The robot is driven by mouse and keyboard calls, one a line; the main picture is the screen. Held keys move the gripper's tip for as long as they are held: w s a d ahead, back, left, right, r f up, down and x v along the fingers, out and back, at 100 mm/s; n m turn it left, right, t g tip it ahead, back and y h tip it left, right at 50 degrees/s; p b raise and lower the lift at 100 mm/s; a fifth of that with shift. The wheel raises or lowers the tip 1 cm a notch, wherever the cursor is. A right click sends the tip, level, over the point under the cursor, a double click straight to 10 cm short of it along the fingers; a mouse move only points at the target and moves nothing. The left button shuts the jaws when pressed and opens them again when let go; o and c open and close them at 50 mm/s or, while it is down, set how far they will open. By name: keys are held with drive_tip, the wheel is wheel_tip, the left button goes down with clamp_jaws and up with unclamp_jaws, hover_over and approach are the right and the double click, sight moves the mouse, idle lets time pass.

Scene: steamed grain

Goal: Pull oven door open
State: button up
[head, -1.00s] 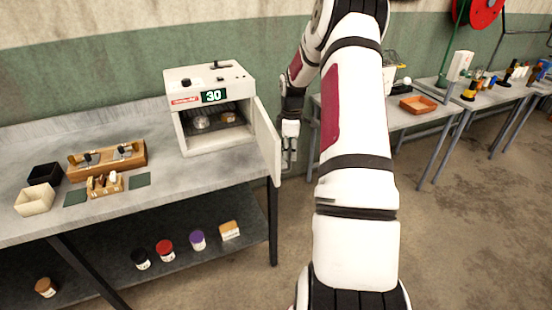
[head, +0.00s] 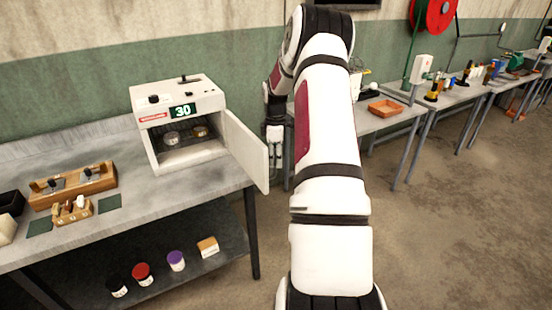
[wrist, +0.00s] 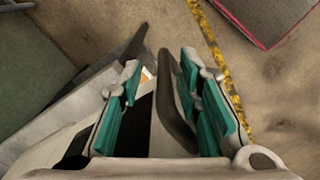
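The white oven (head: 178,90) stands on the grey bench, its front display reading 30. Its door (head: 246,150) is hinged at the right side and stands swung outward, with the inner face showing. Two small round items sit inside the oven. My gripper (head: 274,163) points down beside the door's free edge, on its outer side. In the wrist view my gripper (wrist: 160,70) has its teal-padded fingers apart. A dark grey curved bar, apparently the door handle (wrist: 176,95), lies between them, nearer the right finger. Contact is hard to tell.
The bench (head: 120,180) holds a wooden rack (head: 75,186) and a small wooden block holder (head: 72,210) left of the oven. Several jars stand on the lower shelf (head: 200,285). Side tables (head: 350,122) stand at the right. The floor (head: 440,220) before them is clear.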

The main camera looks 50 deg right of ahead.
idle(0.3)
wheel_tip(320, 180, up, 12)
drive_tip(key=shift+r, duration=0.1)
idle(0.4)
drive_tip(key=shift+a, duration=0.1)
idle(0.4)
drive_tip(key=a+r+m+t+h, duration=0.1)
drive_tip(key=a+r, duration=0.7)
drive_tip(key=a, duration=0.4)
drive_tip(key=a+r+m+t+h, duration=0.1)
drive_tip(key=a+r, duration=0.6)
drive_tip(key=a, duration=0.6)
drive_tip(key=s+a+m+t+y, duration=0.2)
drive_tip(key=s+a+m+t, duration=0.1)
drive_tip(key=s+a, duration=1.5)
drive_tip(key=shift+s+a+r+m+t, duration=0.2)
drive_tip(key=shift+a+r+m+t, duration=0.15)
drive_tip(key=shift+a+m, duration=0.6)
